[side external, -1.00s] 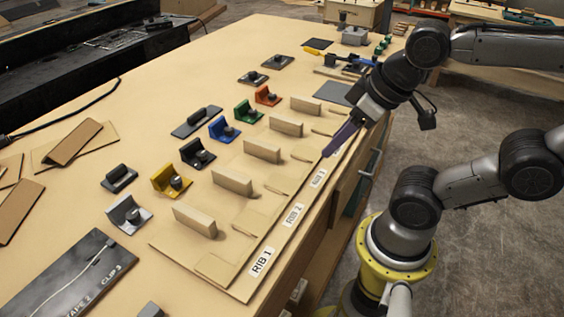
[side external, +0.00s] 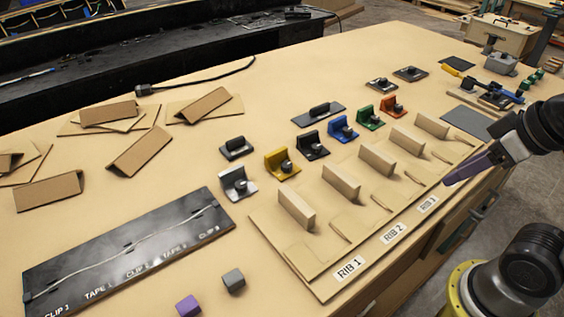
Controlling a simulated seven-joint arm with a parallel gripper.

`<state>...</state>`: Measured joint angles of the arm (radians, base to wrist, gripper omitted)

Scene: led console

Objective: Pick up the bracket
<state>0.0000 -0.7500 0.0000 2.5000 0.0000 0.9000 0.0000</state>
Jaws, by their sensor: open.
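Several L-shaped brackets with dark knobs stand in a slanting row on the table: white (side external: 238,184), yellow (side external: 281,164), black (side external: 312,146), blue (side external: 342,129), green (side external: 370,117) and orange (side external: 393,107). Which one the task means cannot be told. My gripper (side external: 450,182), with purple fingers, is at the right, above the rib board's front edge near the RIB 3 label. It is apart from all the brackets. It is open, though the gap between its fingers is hard to see from here.
The rib board (side external: 315,285) with several upright wooden blocks lies between my gripper and the brackets. A black panel (side external: 110,265) with a cable lies front left. Cardboard pieces (side external: 140,152) lie at the left. Purple (side external: 188,305) and grey (side external: 233,280) cubes are at the front.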

